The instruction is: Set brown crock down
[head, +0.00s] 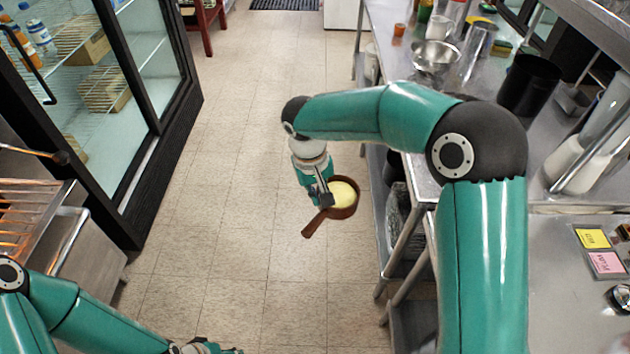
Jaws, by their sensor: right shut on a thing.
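The brown crock (349,211) is a small round vessel with a stick handle and a pale yellow inside. My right gripper (324,198) is shut on its rim side and holds it above the aisle floor, left of the steel counter. The handle points down and to the left. The fingertips are small and partly hidden against the crock. My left gripper (215,349) is at the bottom edge, mostly cut off, so its jaws cannot be made out. It is well away from the crock.
The steel counter (555,247) runs along the right, with a steel bowl (436,56), a black container (527,86) and yellow and pink cards (606,263). A glass-door fridge (128,95) and a wire rack (30,225) stand left. The tiled floor (225,200) between is clear.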

